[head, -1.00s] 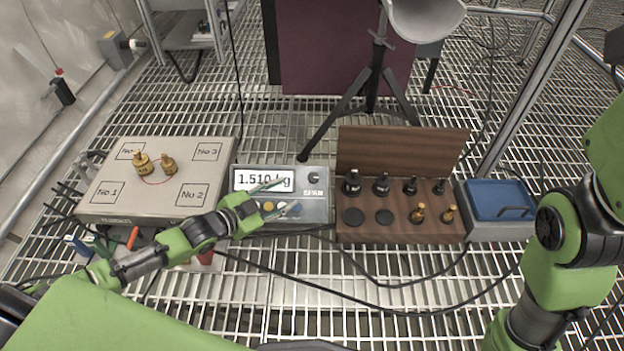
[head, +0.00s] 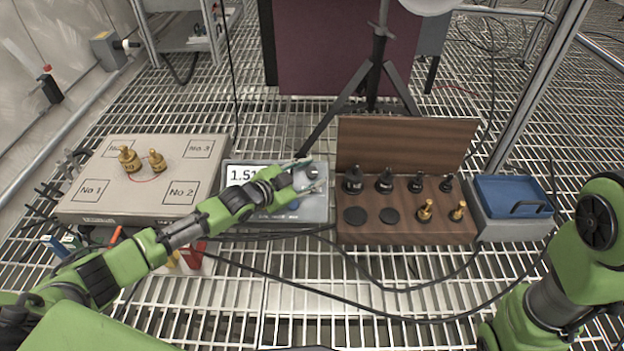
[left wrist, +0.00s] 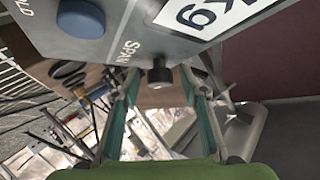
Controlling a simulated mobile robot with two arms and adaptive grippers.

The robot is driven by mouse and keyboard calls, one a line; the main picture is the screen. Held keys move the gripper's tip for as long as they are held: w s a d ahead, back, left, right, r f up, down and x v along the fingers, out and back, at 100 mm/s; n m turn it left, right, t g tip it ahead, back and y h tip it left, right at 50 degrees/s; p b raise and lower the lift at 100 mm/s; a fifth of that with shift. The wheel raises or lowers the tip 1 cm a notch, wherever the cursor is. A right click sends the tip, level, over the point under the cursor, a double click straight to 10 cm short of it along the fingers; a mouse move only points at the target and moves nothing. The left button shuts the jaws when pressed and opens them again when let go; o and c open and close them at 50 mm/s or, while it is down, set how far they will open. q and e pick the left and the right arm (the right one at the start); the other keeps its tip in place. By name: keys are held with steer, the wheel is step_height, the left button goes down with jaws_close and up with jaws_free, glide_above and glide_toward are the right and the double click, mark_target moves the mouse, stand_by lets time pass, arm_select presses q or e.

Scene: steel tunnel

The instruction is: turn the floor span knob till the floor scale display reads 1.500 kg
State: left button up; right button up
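The grey floor scale display (head: 262,217) stands on the grating, its screen (head: 240,174) partly covered by my left arm. The visible digits begin "1.51". The dark span knob (head: 313,172) is at the panel's upper right. In the left wrist view the knob (left wrist: 159,75) shows below the word SPAN, between the fingertip lines and apart from both fingers.
The scale platform (head: 140,205), at left, carries two brass weights (head: 142,160). A wooden weight box (head: 400,230) stands right of the display, then a blue-topped case (head: 512,195). A tripod (head: 372,85) stands behind. Cables cross the grating in front.

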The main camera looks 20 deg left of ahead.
arm_select(q)
steer(key=shift+w+d+f, duration=0.1)
steer(key=shift+w+d, duration=0.1)
steer(key=shift+w, duration=0.15)
steer(key=c, duration=1.1)
steer(key=shift+d+r+p, duration=0.1)
steer(key=shift+r+p, duration=0.15)
steer(key=shift+p, duration=0.05)
steer(key=shift+c, duration=0.2)
steer(key=n+t+y+p, duration=0.1)
steer(key=n+p, duration=0.1)
steer(key=p, duration=0.1)
steer(key=shift+r, duration=0.2)
steer(key=shift+w+n+t+y+p, duration=0.1)
steer(key=shift+n+t+y+p, duration=0.6)
steer(key=shift+n+p, duration=0.4)
steer(key=shift+f+n+y+p, duration=0.25)
steer(key=shift+n+y+p, duration=0.15)
steer(key=shift+n, duration=0.2)
